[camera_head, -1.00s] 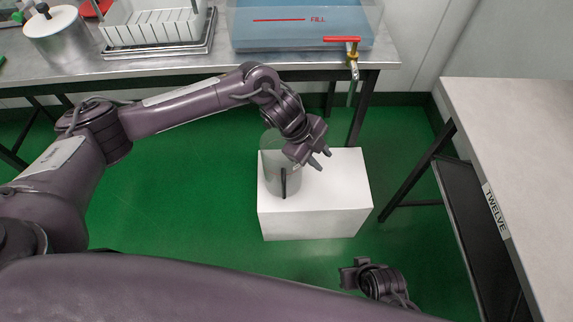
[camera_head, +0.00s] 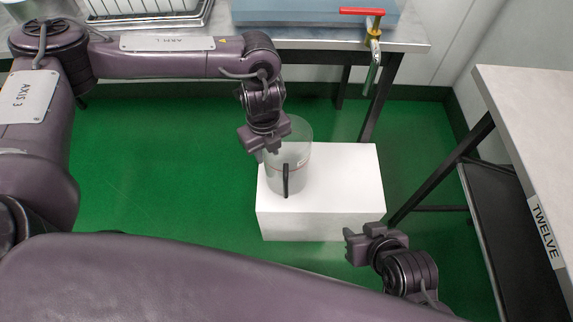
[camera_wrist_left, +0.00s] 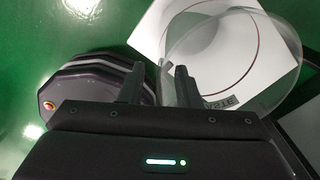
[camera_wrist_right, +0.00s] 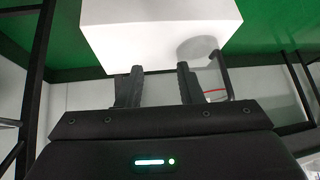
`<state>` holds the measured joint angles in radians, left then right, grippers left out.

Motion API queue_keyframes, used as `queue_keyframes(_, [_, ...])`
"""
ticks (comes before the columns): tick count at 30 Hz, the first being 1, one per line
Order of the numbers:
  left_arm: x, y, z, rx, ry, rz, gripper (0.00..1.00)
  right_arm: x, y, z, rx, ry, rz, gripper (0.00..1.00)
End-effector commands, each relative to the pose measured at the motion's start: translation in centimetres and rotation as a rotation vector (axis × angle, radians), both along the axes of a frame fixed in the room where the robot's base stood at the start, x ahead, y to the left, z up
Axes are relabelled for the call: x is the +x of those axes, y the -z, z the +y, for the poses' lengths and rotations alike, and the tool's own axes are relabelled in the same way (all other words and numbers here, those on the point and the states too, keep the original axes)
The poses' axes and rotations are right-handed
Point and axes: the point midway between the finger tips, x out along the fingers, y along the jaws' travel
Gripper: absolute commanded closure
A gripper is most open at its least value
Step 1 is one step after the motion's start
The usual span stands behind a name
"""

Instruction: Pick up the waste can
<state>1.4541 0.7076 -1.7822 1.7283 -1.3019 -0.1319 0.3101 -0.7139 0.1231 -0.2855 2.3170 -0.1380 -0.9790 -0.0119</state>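The waste can (camera_head: 297,170), a clear cylinder with a dark upright handle, stands on a white block. My left gripper (camera_head: 267,154) is at the can's upper left side, pointing down. In the left wrist view its fingers (camera_wrist_left: 157,82) are apart, with the can's round rim (camera_wrist_left: 275,50) overlapping the right finger. I cannot tell whether that finger is inside or outside the wall. My right gripper (camera_head: 350,245) is low, in front of the block's right side. In the right wrist view its fingers (camera_wrist_right: 158,82) are apart and empty, with the can's handle (camera_wrist_right: 222,72) beyond them.
The white block (camera_head: 345,190) stands on the green floor (camera_head: 160,160). Behind it is a metal bench with a blue tank (camera_head: 310,12) and a red-handled tap (camera_head: 373,38) overhanging the edge. A table labelled TWELVE (camera_head: 544,232) stands at right. Floor left of the block is clear.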

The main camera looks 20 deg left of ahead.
Motion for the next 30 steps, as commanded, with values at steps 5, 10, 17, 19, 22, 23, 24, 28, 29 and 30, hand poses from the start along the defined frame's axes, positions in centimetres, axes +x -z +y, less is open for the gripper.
queue_keyframes(5, [0.0,1.2,0.0,0.000,-0.001,0.000,0.70,1.8,-1.4,0.6,0.040,0.009,-0.096,0.67])
queue_keyframes(10, [0.0,1.3,0.0,-0.001,-0.001,-0.001,0.70,2.2,-1.8,0.7,0.048,0.010,-0.116,0.67])
queue_keyframes(17, [0.0,1.3,0.0,-0.001,-0.001,-0.001,0.83,2.1,-1.8,0.6,0.047,0.010,-0.114,0.67])
queue_keyframes(19, [0.0,1.3,0.0,-0.001,-0.001,-0.001,0.92,2.1,-1.8,0.6,0.047,0.010,-0.114,0.67])
queue_keyframes(22, [0.0,1.3,0.0,-0.001,-0.001,-0.001,1.00,2.1,-1.8,0.6,0.047,0.010,-0.113,0.67])
queue_keyframes(23, [0.0,1.3,0.0,-0.001,-0.001,-0.001,1.00,2.1,-1.8,0.6,0.047,0.010,-0.113,0.67])
queue_keyframes(24, [0.0,1.3,0.0,-0.001,-0.001,-0.001,1.00,2.1,-1.8,0.6,0.047,0.010,-0.113,0.67])
queue_keyframes(28, [0.0,1.3,0.0,-0.001,-0.001,-0.001,1.00,2.1,-1.7,0.6,0.046,0.010,-0.113,0.67])
queue_keyframes(29, [0.0,1.3,0.0,-0.001,-0.001,-0.001,1.00,2.1,-1.7,0.6,0.046,0.010,-0.113,0.67])
queue_keyframes(30, [0.0,1.3,0.0,-0.001,-0.001,-0.001,1.00,2.1,-1.7,0.6,0.046,0.010,-0.113,0.67])
